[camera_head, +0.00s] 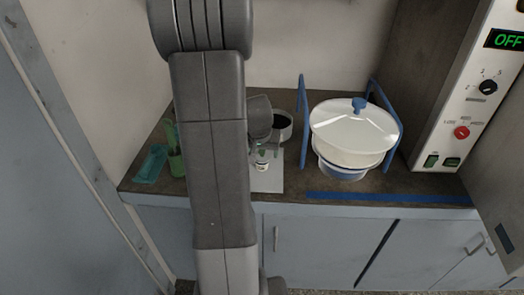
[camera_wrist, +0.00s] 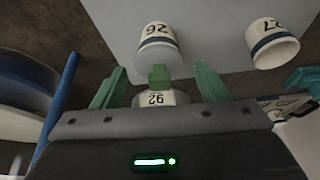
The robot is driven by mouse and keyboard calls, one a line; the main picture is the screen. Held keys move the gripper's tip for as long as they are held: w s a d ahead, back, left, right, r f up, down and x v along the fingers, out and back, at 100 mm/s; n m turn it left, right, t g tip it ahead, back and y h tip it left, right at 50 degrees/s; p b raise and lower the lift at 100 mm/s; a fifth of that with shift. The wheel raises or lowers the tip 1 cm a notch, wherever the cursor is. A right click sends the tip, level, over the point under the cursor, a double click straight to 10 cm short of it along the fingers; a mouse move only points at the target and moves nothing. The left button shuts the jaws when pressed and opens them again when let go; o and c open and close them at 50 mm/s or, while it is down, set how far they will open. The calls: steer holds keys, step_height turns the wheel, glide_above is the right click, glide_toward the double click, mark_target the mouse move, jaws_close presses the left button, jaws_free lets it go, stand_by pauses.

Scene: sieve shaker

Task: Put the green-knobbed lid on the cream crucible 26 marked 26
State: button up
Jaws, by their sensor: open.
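In the wrist view, my gripper (camera_wrist: 160,72) is open. Its two green fingers stand on either side of a green knob (camera_wrist: 159,77), with a gap on each side. Just below the knob in the picture is a pale round piece (camera_wrist: 154,99) with an upside-down number that looks like 26, partly hidden by my gripper body. A cream crucible marked 26 (camera_wrist: 158,34) stands just beyond the knob on a light grey sheet. In the head view, a small white piece with a dark mark (camera_head: 262,167) shows below my wrist; I cannot tell which one it is.
A crucible marked 27 (camera_wrist: 272,44) stands to the right in the wrist view. A large cream lidded vessel with a blue knob (camera_head: 352,132) stands between blue rails on the right. A grey bowl (camera_head: 281,126) is behind my wrist. Green items (camera_head: 152,164) lie at the left.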

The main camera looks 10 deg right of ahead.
steer(key=shift+r+p, duration=0.6)
steer(key=v, duration=1.1)
steer(key=shift+s+r, duration=0.25)
steer(key=shift+r, duration=0.1)
